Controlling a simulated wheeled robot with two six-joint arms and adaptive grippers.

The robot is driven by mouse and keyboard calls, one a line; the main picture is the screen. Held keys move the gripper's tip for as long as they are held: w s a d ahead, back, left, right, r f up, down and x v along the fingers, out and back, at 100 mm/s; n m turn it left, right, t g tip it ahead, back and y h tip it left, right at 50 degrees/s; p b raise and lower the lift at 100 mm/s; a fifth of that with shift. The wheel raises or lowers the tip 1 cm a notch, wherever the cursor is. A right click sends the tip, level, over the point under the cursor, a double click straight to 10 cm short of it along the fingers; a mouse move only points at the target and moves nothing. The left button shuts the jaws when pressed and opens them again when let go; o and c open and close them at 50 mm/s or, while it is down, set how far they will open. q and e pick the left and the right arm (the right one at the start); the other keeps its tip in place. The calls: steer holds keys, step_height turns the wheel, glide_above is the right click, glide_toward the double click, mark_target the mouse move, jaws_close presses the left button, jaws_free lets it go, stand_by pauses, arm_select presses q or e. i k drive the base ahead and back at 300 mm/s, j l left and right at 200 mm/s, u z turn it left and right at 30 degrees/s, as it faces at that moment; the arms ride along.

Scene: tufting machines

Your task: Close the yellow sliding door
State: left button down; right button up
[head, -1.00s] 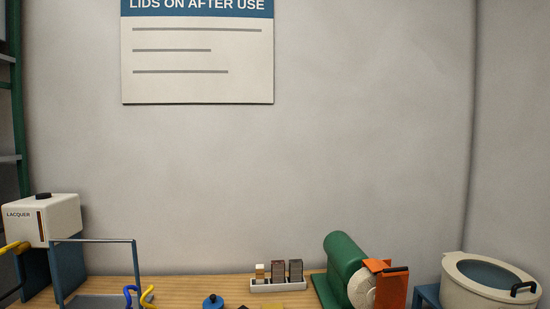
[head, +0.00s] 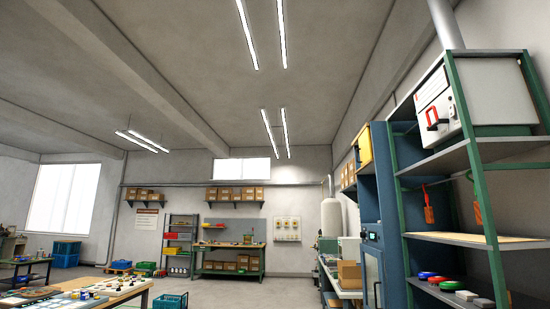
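A yellow panel (head: 365,147) shows high on the right side of the head view, beside the upper part of a tall blue cabinet (head: 386,190). I see it at a steep angle, and it is small. I cannot tell for sure whether it is the sliding door, or how far open it stands. Neither of my grippers is in view.
A green-framed shelf rack (head: 490,225) stands close on the right, with a white box (head: 437,113) on top. A wooden table (head: 135,289) with small items is at lower left. A workbench (head: 229,259) is at the far wall.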

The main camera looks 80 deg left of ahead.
mark_target(364, 140)
steer(key=u, duration=1.95)
steer(key=i, duration=0.1)
steer(key=i+j+u, duration=0.35)
steer(key=i, duration=0.75)
steer(key=i+j+u, duration=0.1)
steer(key=i+u, duration=0.25)
steer(key=i, duration=0.8)
steer(key=i+j+z, duration=0.1)
steer(key=i+z, duration=0.4)
steer(key=i+j+z, duration=0.25)
steer(key=i+z, duration=0.2)
steer(key=i+j+z, duration=0.5)
steer(key=k+l, duration=0.1)
